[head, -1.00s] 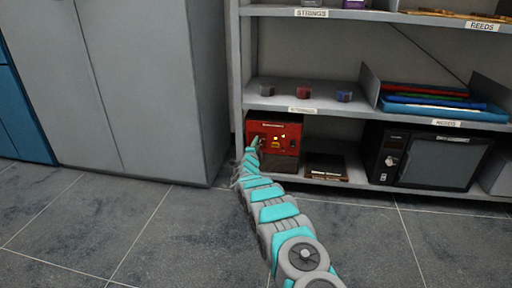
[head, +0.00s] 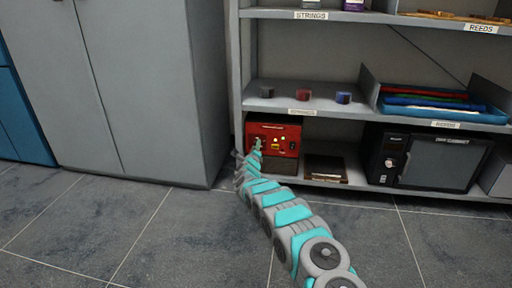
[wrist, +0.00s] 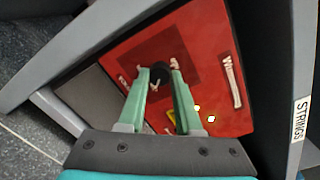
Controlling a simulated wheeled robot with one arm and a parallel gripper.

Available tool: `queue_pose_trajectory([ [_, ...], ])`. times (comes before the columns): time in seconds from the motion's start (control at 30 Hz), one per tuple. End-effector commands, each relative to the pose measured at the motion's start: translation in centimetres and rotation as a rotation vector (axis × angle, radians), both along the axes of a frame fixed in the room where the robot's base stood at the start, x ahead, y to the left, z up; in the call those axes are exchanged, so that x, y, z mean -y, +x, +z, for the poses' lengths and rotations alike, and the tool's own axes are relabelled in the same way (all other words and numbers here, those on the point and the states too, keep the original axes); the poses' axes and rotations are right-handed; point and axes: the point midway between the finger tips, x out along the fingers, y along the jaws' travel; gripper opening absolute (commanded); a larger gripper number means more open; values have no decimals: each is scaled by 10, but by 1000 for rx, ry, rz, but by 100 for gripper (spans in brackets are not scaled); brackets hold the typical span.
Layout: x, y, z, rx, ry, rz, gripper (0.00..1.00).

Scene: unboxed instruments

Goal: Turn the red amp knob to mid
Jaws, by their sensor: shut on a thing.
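The red amp (head: 285,131) sits on the low shelf at the left end of the rack, with a darker lower part. Its red face (wrist: 210,45) fills much of the wrist view, with pale lettering and small yellow and white lights. A dark round knob (wrist: 160,70) sits on a darker red patch of that face. My gripper (wrist: 159,75) is shut on the knob, one green finger on each side. In the head view my gripper (head: 258,145) is at the amp's front left; the knob is hidden there. I cannot tell the pointer's direction clearly.
A shelf board (head: 400,116) runs just above the amp, and a shelf upright (head: 238,110) stands close on its left. A dark flat box (head: 326,168) and a black cabinet (head: 428,160) stand to the right. The tiled floor in front is clear.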

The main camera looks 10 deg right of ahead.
Motion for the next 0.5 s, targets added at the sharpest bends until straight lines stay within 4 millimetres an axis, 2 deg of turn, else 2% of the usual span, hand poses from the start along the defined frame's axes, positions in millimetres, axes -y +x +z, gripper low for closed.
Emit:
queue_pose_trajectory([
  [0.5,2,0,0,16,47,-2,0],
])
